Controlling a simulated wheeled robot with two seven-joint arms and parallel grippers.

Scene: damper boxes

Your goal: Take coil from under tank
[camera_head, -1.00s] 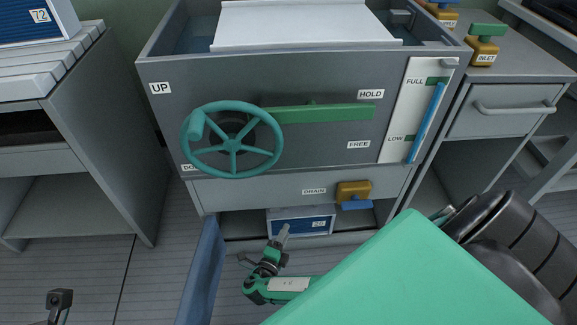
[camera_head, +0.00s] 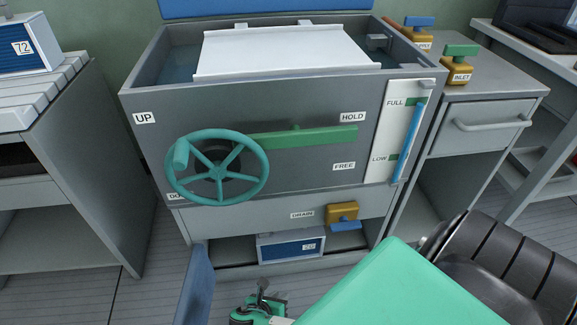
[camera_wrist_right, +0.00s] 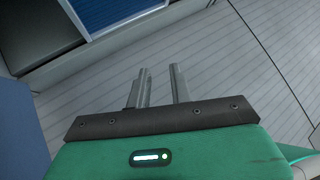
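The coil, a grey box with a blue front and a label that looks like 26 (camera_head: 290,247), sits in the low opening under the grey tank (camera_head: 240,110). Its blue front also shows at the top of the right wrist view (camera_wrist_right: 112,10). My right gripper (camera_head: 263,287) is in front of and below the coil, apart from it. In the right wrist view its two fingers (camera_wrist_right: 161,85) stand apart with nothing between them. My left gripper is not in view.
A blue panel (camera_head: 196,287) stands left of the opening. A drain valve (camera_head: 343,214) with a blue handle is above right of the coil. The tank front carries a teal handwheel (camera_head: 217,168) and a green lever (camera_head: 305,136). Floor in front is clear.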

